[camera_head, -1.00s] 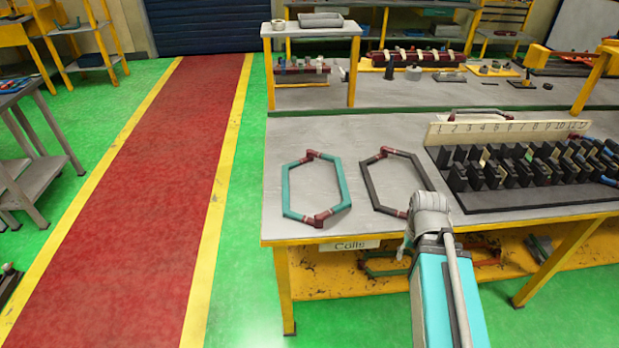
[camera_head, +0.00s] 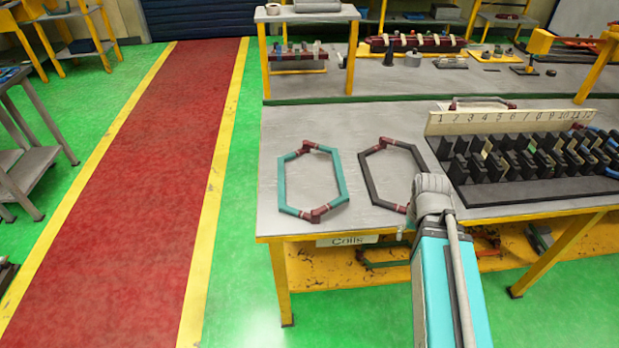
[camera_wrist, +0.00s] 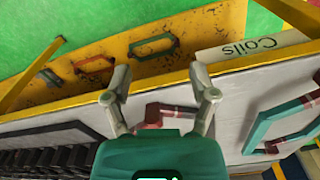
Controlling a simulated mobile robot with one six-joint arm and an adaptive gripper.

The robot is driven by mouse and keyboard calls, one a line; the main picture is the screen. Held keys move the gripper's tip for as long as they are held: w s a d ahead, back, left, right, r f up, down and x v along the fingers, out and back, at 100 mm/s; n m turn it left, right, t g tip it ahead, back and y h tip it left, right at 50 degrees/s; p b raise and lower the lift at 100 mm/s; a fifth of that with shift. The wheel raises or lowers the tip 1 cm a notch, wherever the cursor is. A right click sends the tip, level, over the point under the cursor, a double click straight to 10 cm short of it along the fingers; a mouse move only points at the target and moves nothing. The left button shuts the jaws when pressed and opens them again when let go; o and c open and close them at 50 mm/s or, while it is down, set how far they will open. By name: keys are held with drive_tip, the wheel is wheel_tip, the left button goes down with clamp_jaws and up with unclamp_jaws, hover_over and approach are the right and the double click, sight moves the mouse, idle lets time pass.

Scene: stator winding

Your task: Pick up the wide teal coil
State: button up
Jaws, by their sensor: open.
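The wide teal coil (camera_head: 282,187) is a hexagonal ring with dark red ends, lying flat near the left front of the table. In the wrist view, part of the teal coil (camera_wrist: 262,126) shows at the right, cut off by the frame edge. My gripper (camera_wrist: 160,72) is open and empty in the wrist view, to the left of the teal coil and apart from it.
A dark grey coil (camera_head: 367,178) lies just right of the teal one, partly behind my arm. A black slotted stator block (camera_head: 520,190) with a numbered strip (camera_head: 500,123) fills the right. A "Coils" label (camera_head: 347,240) marks the front edge. More coils lie on the yellow lower shelf (camera_head: 320,272).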

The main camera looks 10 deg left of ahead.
drive_tip(key=w+a+r+n+t+p, duration=0.1)
drive_tip(key=w+a+r+t+p, duration=0.1)
drive_tip(key=w+a, duration=0.8)
drive_tip(key=w+a+r+n+t+y+p, duration=0.1)
drive_tip(key=w+a+r+p, duration=0.4)
drive_tip(key=w+a, duration=0.5)
wheel_tip(320, 180, up, 2)
drive_tip(key=shift+a+r+n+t, duration=0.1)
drive_tip(key=shift+a+n+t, duration=0.15)
drive_tip(key=shift+n+t, duration=0.3)
drive_tip(key=b, duration=0.6)
hover_over(340, 171)
drive_tip(key=s, duration=0.3)
drive_tip(key=f, duration=0.7)
drive_tip(key=shift+w+d, duration=0.15)
drive_tip(key=shift+d, duration=0.25)
drive_tip(key=shift+w+a+f+b, duration=0.1)
drive_tip(key=shift+w+f+b, duration=0.15)
drive_tip(key=shift+f+b, duration=0.4)
drive_tip(key=shift+r, duration=0.1)
drive_tip(key=shift+b+x, duration=2.45)
drive_tip(key=shift+x, duration=0.1)
drive_tip(key=shift+w+a, duration=0.15)
drive_tip(key=shift+a, duration=0.05)
